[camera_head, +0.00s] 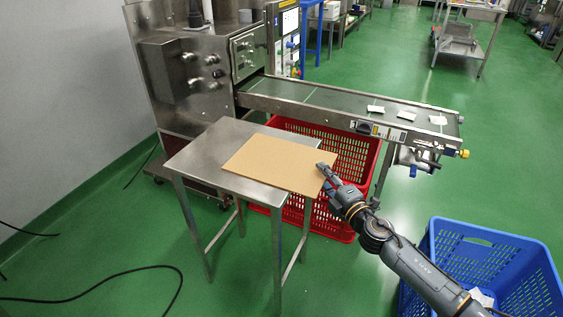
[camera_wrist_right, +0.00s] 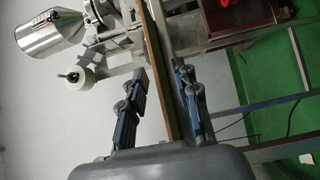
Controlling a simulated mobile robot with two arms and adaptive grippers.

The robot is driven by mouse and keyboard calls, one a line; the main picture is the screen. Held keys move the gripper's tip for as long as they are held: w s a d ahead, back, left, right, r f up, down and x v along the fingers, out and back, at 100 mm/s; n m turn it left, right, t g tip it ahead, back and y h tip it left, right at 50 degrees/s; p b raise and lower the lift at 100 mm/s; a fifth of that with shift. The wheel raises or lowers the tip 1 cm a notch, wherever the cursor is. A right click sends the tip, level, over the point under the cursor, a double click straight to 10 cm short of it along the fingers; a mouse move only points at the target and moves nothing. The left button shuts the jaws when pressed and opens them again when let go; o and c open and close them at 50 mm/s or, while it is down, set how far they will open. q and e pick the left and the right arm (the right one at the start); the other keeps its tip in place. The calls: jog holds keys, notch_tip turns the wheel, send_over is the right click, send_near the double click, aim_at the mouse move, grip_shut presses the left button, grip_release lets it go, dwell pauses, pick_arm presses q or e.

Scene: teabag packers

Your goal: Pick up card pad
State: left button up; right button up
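The card pad (camera_head: 270,162) is a flat tan board lying on the small steel table (camera_head: 205,158). Its right end juts out past the table edge. My right gripper (camera_head: 326,172) is at this jutting right end. In the right wrist view the pad shows edge-on as a thin brown strip (camera_wrist_right: 157,45). It runs between the two fingers of my right gripper (camera_wrist_right: 162,75), which stand apart with a clear gap on the left side. The right finger is close to the pad; I cannot tell whether it touches. My left gripper is not in view.
A conveyor (camera_head: 330,100) with several white packets runs behind the table from a steel machine (camera_head: 190,75). A red crate (camera_head: 357,155) stands under it. A blue crate (camera_head: 490,255) is at the lower right. A black cable (camera_head: 120,270) lies on the green floor.

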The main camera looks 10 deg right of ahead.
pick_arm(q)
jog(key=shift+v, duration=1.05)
pick_arm(e)
jog(key=shift+x, duration=1.85)
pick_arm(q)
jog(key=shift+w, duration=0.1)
pick_arm(e)
grip_shut()
jog(key=shift+r, duration=0.1)
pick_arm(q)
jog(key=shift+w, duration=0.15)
pick_arm(e)
jog(key=shift+d+r, duration=0.1)
